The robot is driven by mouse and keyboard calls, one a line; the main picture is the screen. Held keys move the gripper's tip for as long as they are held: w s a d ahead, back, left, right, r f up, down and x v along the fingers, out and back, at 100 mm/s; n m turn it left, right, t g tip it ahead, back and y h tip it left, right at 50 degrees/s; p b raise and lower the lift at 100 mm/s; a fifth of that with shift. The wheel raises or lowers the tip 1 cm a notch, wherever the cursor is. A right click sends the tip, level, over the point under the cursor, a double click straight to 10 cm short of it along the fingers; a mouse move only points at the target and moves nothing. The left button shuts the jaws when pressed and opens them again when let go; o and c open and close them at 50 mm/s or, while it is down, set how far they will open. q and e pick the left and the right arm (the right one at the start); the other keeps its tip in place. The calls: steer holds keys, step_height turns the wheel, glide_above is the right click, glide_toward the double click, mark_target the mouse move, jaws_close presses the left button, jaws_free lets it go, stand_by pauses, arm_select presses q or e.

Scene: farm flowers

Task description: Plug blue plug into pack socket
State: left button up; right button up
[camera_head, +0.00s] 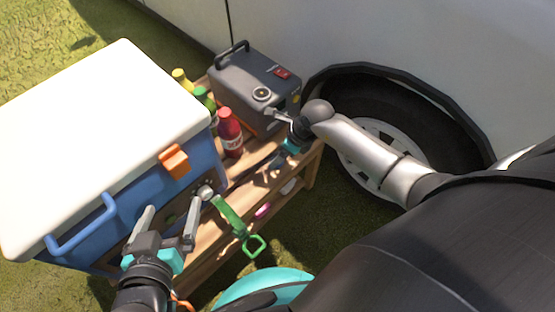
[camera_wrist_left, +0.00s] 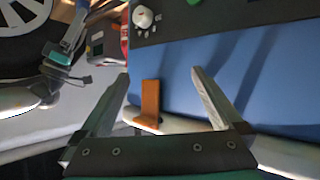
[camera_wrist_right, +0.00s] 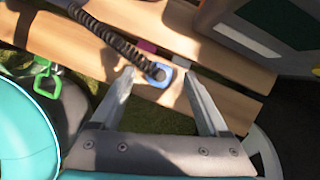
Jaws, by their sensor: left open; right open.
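The blue plug (camera_wrist_right: 160,76) shows in the right wrist view at the end of a dark coiled cable (camera_wrist_right: 115,42), over the wooden slats. It appears between the tips of my open right gripper (camera_wrist_right: 158,80); contact is not visible. In the head view the right gripper (camera_head: 274,137) is beside the grey pack (camera_head: 245,80), and I cannot make out the plug there. The pack's round socket (camera_head: 262,94) faces up, near a red switch. My left gripper (camera_head: 171,220) is open and empty in front of the blue cooler (camera_head: 85,235).
The cooler's orange latch (camera_head: 174,161) is near my left gripper. A red bottle (camera_head: 230,132) and other bottles stand on the wooden bench (camera_head: 262,190) between cooler and pack. A green-handled item (camera_head: 235,222) hangs at the front. A vehicle wheel (camera_head: 375,145) is close behind my right arm.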

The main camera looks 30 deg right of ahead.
steer(key=shift+b+x, duration=0.5)
steer(key=shift+x, duration=0.3)
arm_select(q)
steer(key=shift+d+r+t+h, duration=0.35)
steer(key=shift+d+t, duration=0.2)
steer(key=shift+t, duration=0.1)
steer(key=shift+d+r+t+h, duration=0.25)
steer(key=shift+d+r+t, duration=0.1)
steer(key=shift+d+t, duration=0.25)
arm_select(e)
steer(key=shift+a+f, duration=0.1)
steer(key=shift+f, duration=0.1)
arm_select(q)
steer(key=shift+a, duration=0.1)
arm_select(e)
jaws_close()
